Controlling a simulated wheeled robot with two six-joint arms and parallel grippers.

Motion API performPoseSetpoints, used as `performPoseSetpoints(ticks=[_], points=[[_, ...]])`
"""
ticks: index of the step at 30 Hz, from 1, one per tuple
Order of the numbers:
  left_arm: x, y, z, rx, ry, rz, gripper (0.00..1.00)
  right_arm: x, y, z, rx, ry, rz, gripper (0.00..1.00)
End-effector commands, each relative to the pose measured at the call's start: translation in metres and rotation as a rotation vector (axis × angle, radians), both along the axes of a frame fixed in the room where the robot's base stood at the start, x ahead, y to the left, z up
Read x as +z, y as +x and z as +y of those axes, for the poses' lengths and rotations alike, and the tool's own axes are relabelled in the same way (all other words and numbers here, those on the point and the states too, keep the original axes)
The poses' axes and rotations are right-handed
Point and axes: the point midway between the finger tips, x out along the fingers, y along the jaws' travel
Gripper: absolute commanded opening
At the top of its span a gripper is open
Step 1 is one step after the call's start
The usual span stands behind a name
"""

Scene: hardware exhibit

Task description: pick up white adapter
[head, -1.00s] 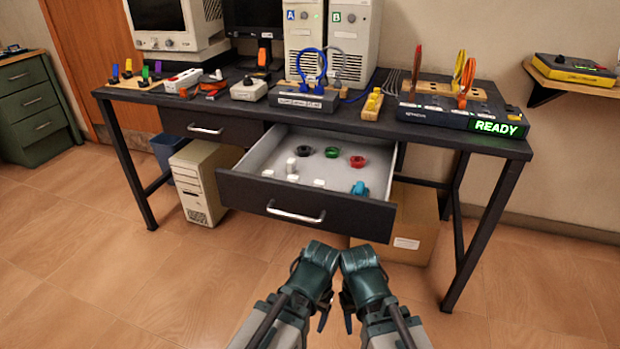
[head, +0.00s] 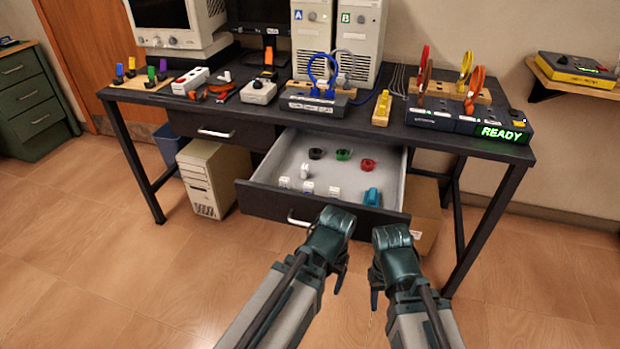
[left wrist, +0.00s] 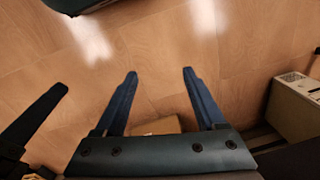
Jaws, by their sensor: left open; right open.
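Several small white pieces lie in the open drawer (head: 395,165) in the head view: a white piece at the left (head: 285,183), a taller one (head: 305,171) behind, another in front (head: 308,188) and one further right (head: 334,192). They are too small for me to tell which is the white adapter. My left gripper (head: 338,283) is open and empty in front of the drawer; its two spread fingers show over the floor in the left wrist view (left wrist: 160,78). My right gripper (head: 375,288) is to its right, also in front of the drawer, apart from everything.
The drawer also holds a black ring (head: 316,153), a green ring (head: 344,155), a red ring (head: 368,164) and a blue piece (head: 372,197). The drawer front and its handle (head: 300,220) stand between my grippers and the pieces. Devices and cables crowd the desk top (head: 250,108).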

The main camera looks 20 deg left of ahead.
Motion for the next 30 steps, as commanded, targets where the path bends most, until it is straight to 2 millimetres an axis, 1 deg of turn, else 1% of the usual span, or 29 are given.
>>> performPoseSetpoints(ticks=[1,4,6,11,12,14,15,17,18,20,22,23,24,25,27,30], points=[[0.023,0.003,0.004,0.013,-0.004,-0.003,0.72,0.024,0.000,0.000,-0.001,0.000,0.000,0.50],[0.055,0.008,0.013,0.042,-0.013,-0.011,0.72,0.055,0.000,0.000,-0.002,0.001,0.001,0.50],[0.080,0.012,0.021,0.067,-0.022,-0.019,0.72,0.081,0.000,0.000,-0.003,0.001,0.001,0.50],[0.134,0.021,0.039,0.123,-0.042,-0.037,0.72,0.134,0.000,0.000,-0.005,0.001,0.002,0.50],[0.147,0.024,0.044,0.137,-0.047,-0.042,0.72,0.147,0.000,0.000,-0.006,0.002,0.002,0.50],[0.167,0.028,0.051,0.158,-0.054,-0.051,0.72,0.167,-0.001,0.000,-0.007,0.002,0.002,0.50],[0.179,0.031,0.056,0.171,-0.060,-0.059,0.72,0.179,-0.001,0.001,-0.008,0.002,0.002,0.50],[0.196,0.038,0.063,0.189,-0.069,-0.074,0.72,0.196,-0.001,0.001,-0.008,0.003,0.002,0.50],[0.206,0.046,0.068,0.199,-0.076,-0.091,0.72,0.206,-0.001,0.001,-0.009,0.003,0.002,0.50],[0.220,0.060,0.075,0.212,-0.085,-0.123,0.72,0.219,-0.001,0.001,-0.010,0.003,0.003,0.50],[0.234,0.089,0.086,0.218,-0.100,-0.189,0.72,0.231,-0.001,0.001,-0.011,0.003,0.003,0.50],[0.238,0.106,0.091,0.217,-0.108,-0.230,0.72,0.233,-0.001,0.001,-0.011,0.003,0.003,0.50],[0.238,0.123,0.096,0.213,-0.115,-0.274,0.72,0.231,-0.001,0.001,-0.012,0.003,0.003,0.50],[0.238,0.133,0.099,0.209,-0.118,-0.302,0.72,0.229,-0.001,0.001,-0.012,0.003,0.003,0.50],[0.240,0.151,0.103,0.201,-0.122,-0.352,0.72,0.227,-0.001,0.001,-0.012,0.003,0.003,0.50],[0.242,0.162,0.106,0.193,-0.125,-0.390,0.72,0.227,-0.001,0.001,-0.011,0.003,0.003,0.50]])
